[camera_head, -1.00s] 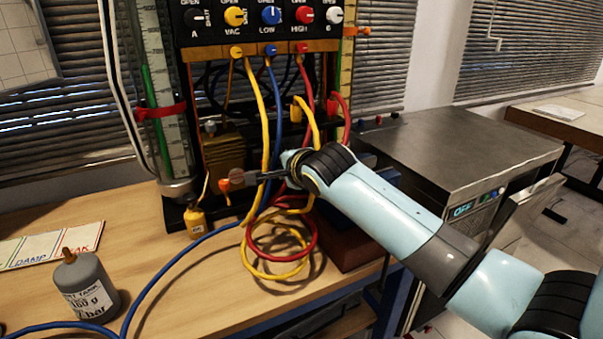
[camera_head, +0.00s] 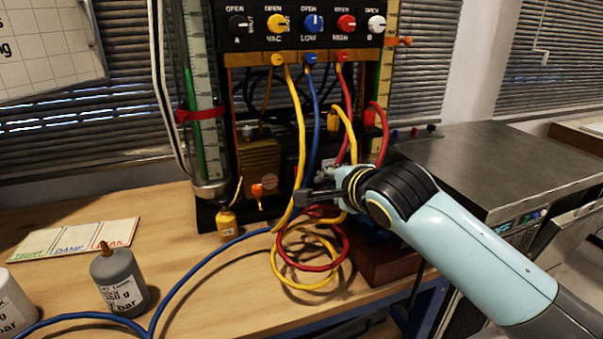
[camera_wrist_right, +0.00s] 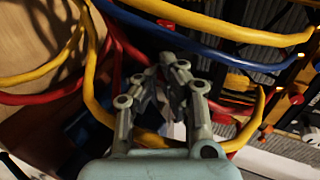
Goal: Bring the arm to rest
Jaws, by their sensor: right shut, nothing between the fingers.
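My right gripper (camera_head: 305,197) is at the front of the gauge rig, shut and empty, its fingers pointing left. The light-blue right arm (camera_head: 470,255) comes in from the lower right. The right wrist view also shows the gripper (camera_wrist_right: 165,68) with its fingertips together and hoses close around it. A yellow hose (camera_head: 301,130), a blue hose (camera_head: 316,120) and a red hose (camera_head: 347,100) hang by the gripper; whether it touches them I cannot tell. An orange valve handle (camera_head: 257,192) is left of the fingertips, apart from them. My left gripper is not in view.
The rig panel (camera_head: 300,20) carries several coloured knobs. A grey tank (camera_head: 119,282) and a label card (camera_head: 75,238) are on the wooden bench at left. Coiled hoses (camera_head: 318,285) lie in front. A steel-topped cabinet (camera_head: 480,160) is at right.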

